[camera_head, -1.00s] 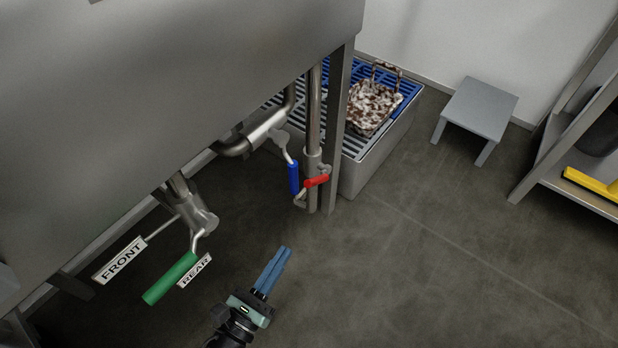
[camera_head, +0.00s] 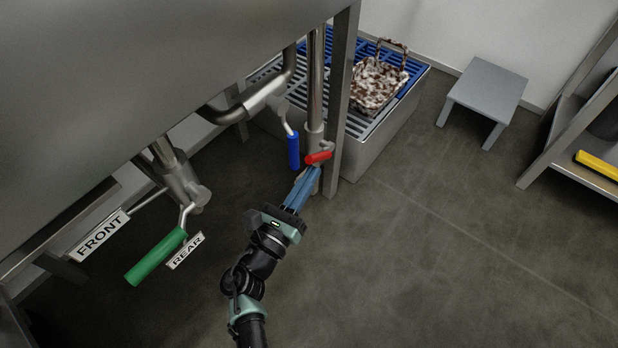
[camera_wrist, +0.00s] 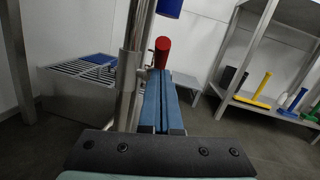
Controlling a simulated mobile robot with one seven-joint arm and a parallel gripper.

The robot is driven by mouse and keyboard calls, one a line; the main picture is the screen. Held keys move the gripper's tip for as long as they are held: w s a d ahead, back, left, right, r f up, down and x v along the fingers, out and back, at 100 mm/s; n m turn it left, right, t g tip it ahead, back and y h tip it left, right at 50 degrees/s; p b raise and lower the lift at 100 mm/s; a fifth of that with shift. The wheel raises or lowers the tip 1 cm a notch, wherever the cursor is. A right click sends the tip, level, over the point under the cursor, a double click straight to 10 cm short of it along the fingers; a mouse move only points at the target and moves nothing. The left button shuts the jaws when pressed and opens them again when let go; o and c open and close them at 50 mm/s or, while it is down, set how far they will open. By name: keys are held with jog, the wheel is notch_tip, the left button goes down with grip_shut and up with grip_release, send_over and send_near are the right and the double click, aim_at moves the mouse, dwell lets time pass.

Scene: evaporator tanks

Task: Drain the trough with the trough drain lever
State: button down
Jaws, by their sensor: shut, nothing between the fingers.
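Three lever handles show below the steel tank (camera_head: 150,70). A red handle (camera_head: 319,157) sits on the vertical pipe beside the tank leg. A blue handle (camera_head: 293,151) hangs from a valve on the bent pipe just left of it. A green handle (camera_head: 155,257) slants down at the left, by the signs FRONT and REAR. No label shows which one is the trough drain lever. My gripper (camera_head: 314,172) has its blue fingers shut and empty, tips just below the red handle. In the wrist view the red handle (camera_wrist: 161,48) stands right beyond the fingertips; touching cannot be told.
A floor drain box with grating (camera_head: 375,145) holds a brown-and-white mottled object (camera_head: 378,85). A grey stool (camera_head: 487,88) and a shelf (camera_head: 560,160) stand right. The floor at centre right is clear.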

aim_at(313, 162)
jog(key=shift+w+r, duration=0.15)
jog(key=shift+r, duration=0.05)
jog(key=shift+g+y, duration=0.3)
jog(key=shift+g, duration=0.4)
jog(key=r+p, duration=0.1)
jog(key=p, duration=0.1)
jog(key=w+r+p, duration=0.1)
jog(key=p, duration=0.2)
jog(key=d+r+p, duration=0.1)
jog(key=r+p, duration=0.1)
jog(key=p, duration=0.1)
jog(key=shift+w+d, duration=0.1)
jog(key=shift+w, duration=0.15)
jog(key=shift+f, duration=0.2)
